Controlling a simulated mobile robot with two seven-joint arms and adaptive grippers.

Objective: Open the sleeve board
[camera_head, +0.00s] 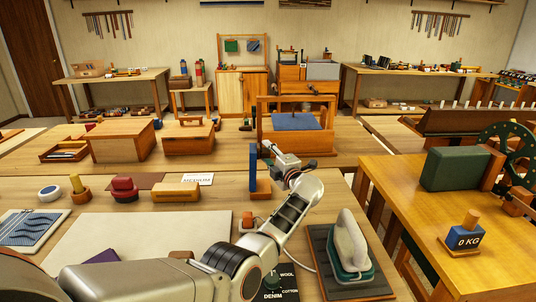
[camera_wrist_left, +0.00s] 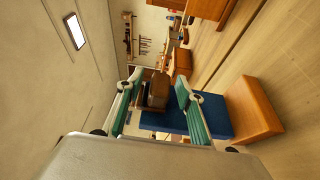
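The sleeve board appears to be the narrow blue padded panel (camera_head: 253,168) standing upright on an orange-brown wooden base (camera_head: 264,188) on the near table. The blue panel (camera_wrist_left: 216,115) and wooden base (camera_wrist_left: 252,106) also show sideways in the left wrist view. My left gripper (camera_head: 272,152) is just right of the panel's upper part in the head view. In the left wrist view its green-padded fingers (camera_wrist_left: 160,85) are spread apart. One finger overlaps the blue panel and hides part of it; I cannot tell whether they touch. Nothing is visibly gripped. My right gripper is out of view.
An iron (camera_head: 349,245) rests on a dark board to the right of my arm. A dial marked wool, cotton and denim (camera_head: 272,284) is below my forearm. An orange block (camera_head: 176,192) and red-topped object (camera_head: 124,188) lie left. A wooden frame (camera_head: 297,142) stands behind.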

